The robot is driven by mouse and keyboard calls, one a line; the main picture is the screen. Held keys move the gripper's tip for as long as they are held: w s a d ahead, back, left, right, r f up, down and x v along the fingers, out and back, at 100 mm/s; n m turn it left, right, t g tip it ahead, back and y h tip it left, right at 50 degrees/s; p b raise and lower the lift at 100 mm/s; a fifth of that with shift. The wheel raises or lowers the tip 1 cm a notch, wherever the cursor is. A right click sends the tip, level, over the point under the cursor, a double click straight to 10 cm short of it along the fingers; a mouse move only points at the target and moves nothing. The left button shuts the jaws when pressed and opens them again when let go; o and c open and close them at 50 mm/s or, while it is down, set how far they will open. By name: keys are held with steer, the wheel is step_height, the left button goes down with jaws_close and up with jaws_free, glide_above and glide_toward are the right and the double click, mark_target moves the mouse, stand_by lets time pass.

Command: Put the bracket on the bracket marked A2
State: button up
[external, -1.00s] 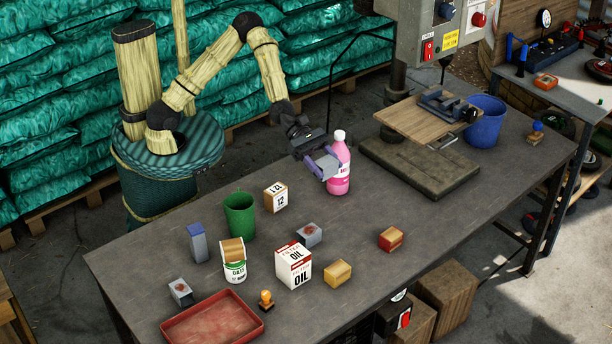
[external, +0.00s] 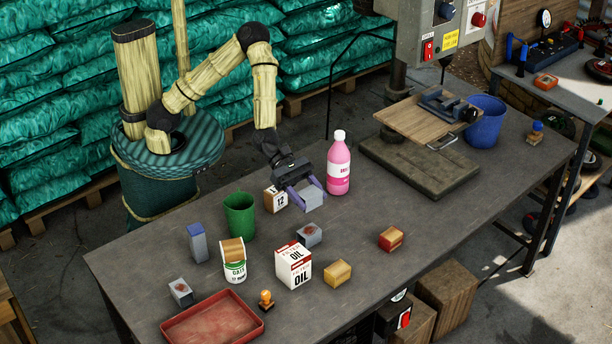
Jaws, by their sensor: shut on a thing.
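My gripper (external: 307,192) is shut on a plain grey block-like bracket (external: 314,199), held above the table between its purple fingers. It is just left of the pink bottle and partly in front of the white-and-brown box marked 12. A similar grey bracket (external: 309,235) with a reddish mark on top sits on the table below the held one, behind the oil filter box. Another grey bracket (external: 180,292) with a reddish top mark sits at the front left, near the red tray. I cannot read an A2 mark on either.
A pink bottle (external: 339,166), a green cup (external: 239,216), the box marked 12 (external: 270,200), an oil filter box (external: 293,266), a can (external: 234,271) and a red tray (external: 212,322) stand around. The table's right middle is mostly clear.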

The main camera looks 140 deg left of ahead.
glide_above(309, 230)
step_height(309, 230, down, 6)
steer(key=shift+r+b, duration=0.25)
steer(key=shift+b, duration=0.2)
steer(key=shift+d+f, duration=0.1)
steer(key=shift+f+b, duration=0.4)
steer(key=shift+f, duration=1.35)
steer(key=shift+f, duration=0.15)
steer(key=o, duration=1)
steer(key=shift+o, duration=0.2)
